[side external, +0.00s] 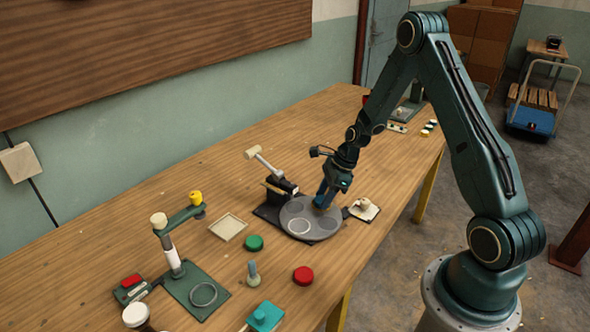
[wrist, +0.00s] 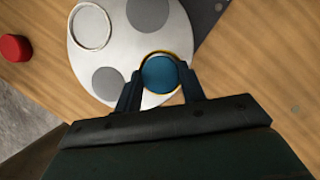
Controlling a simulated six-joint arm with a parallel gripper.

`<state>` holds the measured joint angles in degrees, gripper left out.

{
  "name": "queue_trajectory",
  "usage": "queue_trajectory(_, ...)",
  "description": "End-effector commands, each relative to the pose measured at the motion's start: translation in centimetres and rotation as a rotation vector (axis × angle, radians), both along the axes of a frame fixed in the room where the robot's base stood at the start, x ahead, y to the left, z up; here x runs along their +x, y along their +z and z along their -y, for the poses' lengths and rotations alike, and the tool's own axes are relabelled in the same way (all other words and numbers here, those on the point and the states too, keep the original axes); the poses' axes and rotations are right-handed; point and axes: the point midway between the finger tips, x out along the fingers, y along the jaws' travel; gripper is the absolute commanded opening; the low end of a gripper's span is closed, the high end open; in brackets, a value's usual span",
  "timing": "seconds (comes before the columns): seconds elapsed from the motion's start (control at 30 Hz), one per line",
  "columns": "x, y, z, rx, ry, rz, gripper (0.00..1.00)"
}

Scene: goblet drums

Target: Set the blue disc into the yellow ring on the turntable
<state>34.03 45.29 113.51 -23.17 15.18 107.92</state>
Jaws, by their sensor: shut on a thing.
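The turntable (wrist: 113,58) is a light grey round plate with darker grey round patches and a white ring, on a dark base on the wooden table. It also shows in the side view (side external: 292,213). In the wrist view the blue disc (wrist: 160,74) lies between my gripper's (wrist: 160,86) two fingers, which are shut on it. The yellow ring (wrist: 172,53) shows as a thin rim around the disc's far edge. I cannot tell whether the disc is down inside the ring or just above it. In the side view my gripper (side external: 323,201) is low over the turntable's right part and hides the disc.
A white ring (wrist: 91,28) is on the turntable. A lever with a pale head (side external: 253,153) rises behind it. A red disc (side external: 303,275), a green disc (side external: 254,243), a square tray (side external: 228,227) and a small pale stand (side external: 363,208) are nearby.

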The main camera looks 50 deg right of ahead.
Motion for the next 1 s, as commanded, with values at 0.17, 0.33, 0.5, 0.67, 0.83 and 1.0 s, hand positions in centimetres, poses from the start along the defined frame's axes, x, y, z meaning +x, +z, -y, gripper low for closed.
queue_trajectory(0.17,-0.3,-0.8,0.0,-0.004,-0.008,-0.013,0.59)
queue_trajectory(0.33,-0.5,-0.9,-0.2,0.0,-0.004,-0.019,0.61)
queue_trajectory(0.5,-0.5,-0.9,-0.3,0.0,-0.001,-0.02,0.61)
queue_trajectory(0.67,-0.5,-0.4,-0.3,0.001,0.0,-0.02,0.61)
queue_trajectory(0.83,-0.5,1.0,-0.1,0.0,-0.002,-0.015,0.61)
queue_trajectory(1.0,-1.0,3.1,0.6,0.0,-0.004,-0.01,0.61)
